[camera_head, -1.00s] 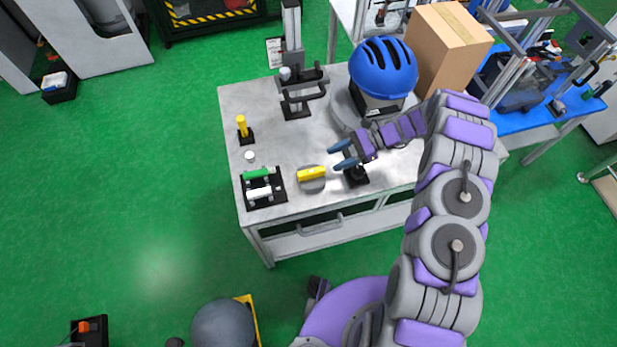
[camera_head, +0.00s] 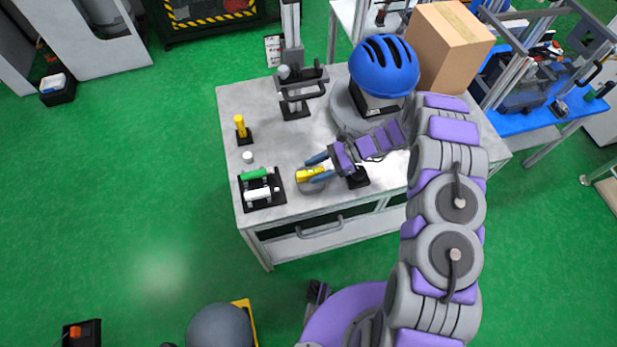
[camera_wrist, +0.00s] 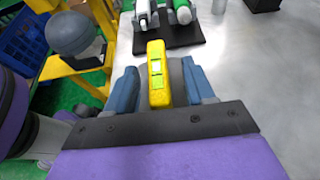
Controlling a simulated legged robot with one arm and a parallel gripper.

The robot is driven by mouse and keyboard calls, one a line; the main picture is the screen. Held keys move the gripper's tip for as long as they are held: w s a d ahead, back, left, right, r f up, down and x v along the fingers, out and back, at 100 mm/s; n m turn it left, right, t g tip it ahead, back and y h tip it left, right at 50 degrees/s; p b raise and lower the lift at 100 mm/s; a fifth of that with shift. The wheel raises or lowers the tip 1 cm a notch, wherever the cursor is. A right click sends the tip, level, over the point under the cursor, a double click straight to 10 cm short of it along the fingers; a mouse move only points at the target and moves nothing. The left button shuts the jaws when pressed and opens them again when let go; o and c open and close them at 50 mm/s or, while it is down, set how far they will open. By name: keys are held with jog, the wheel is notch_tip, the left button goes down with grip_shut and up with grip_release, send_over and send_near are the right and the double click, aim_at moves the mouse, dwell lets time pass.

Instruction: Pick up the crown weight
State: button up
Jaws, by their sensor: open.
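A yellow bar-shaped piece with a small green window (camera_head: 306,174) lies on a round grey disc (camera_head: 312,186) near the table's front edge. It also shows between my fingers in the wrist view (camera_wrist: 157,62). I cannot tell for sure which thing is the crown weight. My gripper (camera_head: 318,168) is open, with its blue fingers on either side of the yellow piece. In the wrist view, my gripper (camera_wrist: 160,84) has a gap between each finger and the piece. A blue helmet (camera_head: 384,68) sits on a stand at the back right.
A black rack (camera_head: 277,185) with a green and a white cylinder is left of the disc. A yellow post (camera_head: 240,126) and a small white piece (camera_head: 247,157) stand behind the rack. A metal tower (camera_head: 291,60) rises at the back. The table's middle is clear.

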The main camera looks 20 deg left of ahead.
jog(key=shift+d+r, duration=0.1)
jog(key=shift+d, duration=0.4)
jog(key=shift+c, duration=1.3)
jog(key=shift+a, duration=0.1)
jog(key=c, duration=0.3)
jog(key=shift+a, duration=0.45)
grip_shut()
jog(key=shift+d, duration=0.2)
